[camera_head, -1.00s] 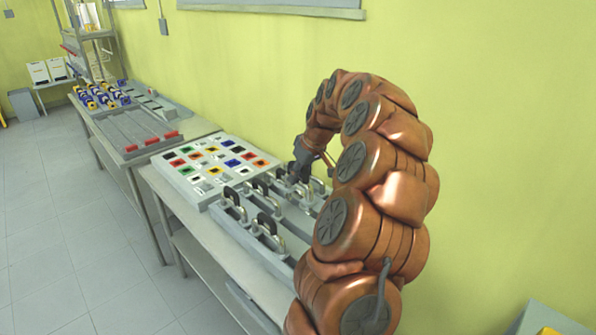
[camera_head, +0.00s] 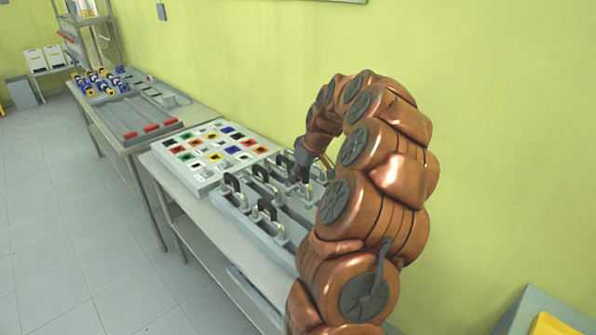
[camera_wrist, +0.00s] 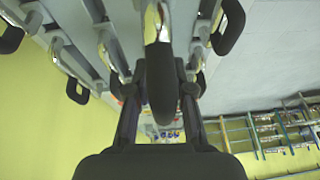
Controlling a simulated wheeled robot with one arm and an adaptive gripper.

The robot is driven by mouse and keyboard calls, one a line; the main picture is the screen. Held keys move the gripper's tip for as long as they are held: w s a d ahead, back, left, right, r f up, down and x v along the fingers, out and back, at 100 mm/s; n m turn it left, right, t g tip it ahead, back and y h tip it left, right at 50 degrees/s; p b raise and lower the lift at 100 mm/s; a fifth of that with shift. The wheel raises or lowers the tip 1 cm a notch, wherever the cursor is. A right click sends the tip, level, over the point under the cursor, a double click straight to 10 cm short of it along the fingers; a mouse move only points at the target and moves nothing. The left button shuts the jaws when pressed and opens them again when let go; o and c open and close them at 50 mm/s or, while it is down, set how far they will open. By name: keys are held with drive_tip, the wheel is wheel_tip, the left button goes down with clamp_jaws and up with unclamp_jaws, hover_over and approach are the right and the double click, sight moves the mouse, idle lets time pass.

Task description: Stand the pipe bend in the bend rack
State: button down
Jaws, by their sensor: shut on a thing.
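My gripper (camera_head: 304,172) is low over the grey bend rack (camera_head: 252,231) in the head view, near its back side. In the wrist view my gripper (camera_wrist: 160,108) is shut on a pipe bend (camera_wrist: 161,78); its rounded black part lies between the fingers and shiny metal shows above it. Several similar bends, black and silver, stand in rows in the rack, such as one near its front (camera_head: 268,210). They also flank the gripper in the wrist view (camera_wrist: 232,25). I cannot tell whether the held bend's lower ends touch the rack.
A pale board of coloured squares (camera_head: 215,153) lies beside the rack. A farther table holds a grey tray with red pieces (camera_head: 150,128) and blue-and-yellow parts (camera_head: 98,80). The yellow wall (camera_head: 240,60) runs close behind. The grey floor (camera_head: 70,230) at left is clear.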

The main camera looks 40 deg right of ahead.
wheel_tip(320, 180, down, 9)
drive_tip(key=b, duration=0.2)
drive_tip(key=shift+f+b, duration=0.2)
drive_tip(key=shift+b, duration=0.2)
idle(1.0)
drive_tip(key=shift+f+b, duration=0.35)
drive_tip(key=shift+b, duration=0.3)
idle(1.6)
drive_tip(key=c, duration=0.9)
unclamp_jaws()
drive_tip(key=shift+c, duration=0.2)
drive_tip(key=shift+r, duration=0.25)
drive_tip(key=shift+r, duration=4.35)
